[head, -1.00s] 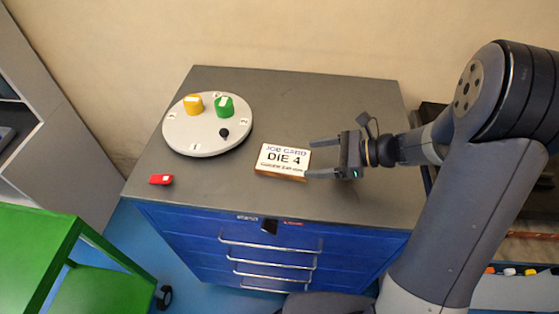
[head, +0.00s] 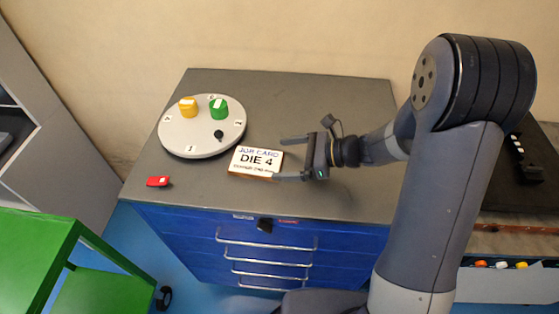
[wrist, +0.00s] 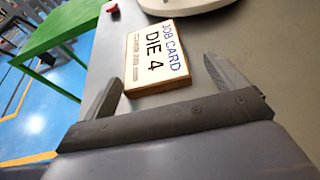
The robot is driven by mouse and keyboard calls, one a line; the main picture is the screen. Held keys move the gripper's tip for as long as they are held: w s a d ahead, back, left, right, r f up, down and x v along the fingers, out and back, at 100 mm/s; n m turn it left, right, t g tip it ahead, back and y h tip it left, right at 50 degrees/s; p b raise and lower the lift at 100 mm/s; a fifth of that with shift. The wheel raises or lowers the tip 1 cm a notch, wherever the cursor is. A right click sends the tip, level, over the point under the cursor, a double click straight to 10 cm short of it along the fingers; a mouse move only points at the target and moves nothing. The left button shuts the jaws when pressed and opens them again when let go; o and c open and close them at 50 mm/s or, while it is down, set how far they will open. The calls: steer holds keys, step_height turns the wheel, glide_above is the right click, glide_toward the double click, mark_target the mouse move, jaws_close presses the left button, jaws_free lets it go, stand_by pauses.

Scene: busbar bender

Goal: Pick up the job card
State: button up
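The job card (head: 255,161) is a white plate on a brown block, printed "JOB CARD DIE 4". It rests on the grey top of the blue cabinet, just right of the round turntable. My gripper (head: 279,158) is open at the card's right end, its fingers pointing left. In the wrist view the card (wrist: 157,57) lies ahead, between the lines of the two spread fingers (wrist: 163,64). The fingertips are near the card's near end; I cannot tell whether they touch it. Nothing is gripped.
The pale turntable (head: 190,144) carries a yellow block (head: 188,107), a green block (head: 218,109) and a black knob (head: 219,134). A red piece (head: 158,181) lies at the cabinet's left front. A green table (head: 35,245) stands lower left. The cabinet top (head: 310,100) behind my gripper is clear.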

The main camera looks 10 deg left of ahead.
steer(key=shift+s+f+h, duration=0.2)
steer(key=shift+f+h, duration=0.1)
steer(key=shift+f, duration=0.6)
steer(key=c, duration=0.8)
steer(key=shift+o, duration=0.2)
steer(key=shift+w+r, duration=0.1)
steer(key=shift+r, duration=0.2)
steer(key=shift+w+a+r, duration=0.1)
steer(key=shift+w+r, duration=0.1)
steer(key=shift+r, duration=0.3)
steer(key=shift+w+a+r, duration=0.1)
steer(key=shift+w+r, duration=0.1)
steer(key=shift+r, duration=0.3)
steer(key=c, duration=0.9)
step_height(320, 180, up, 6)
steer(key=shift+r, duration=0.2)
jaws_close()
steer(key=shift+r, duration=0.65)
steer(key=shift+c, duration=0.8)
jaws_free()
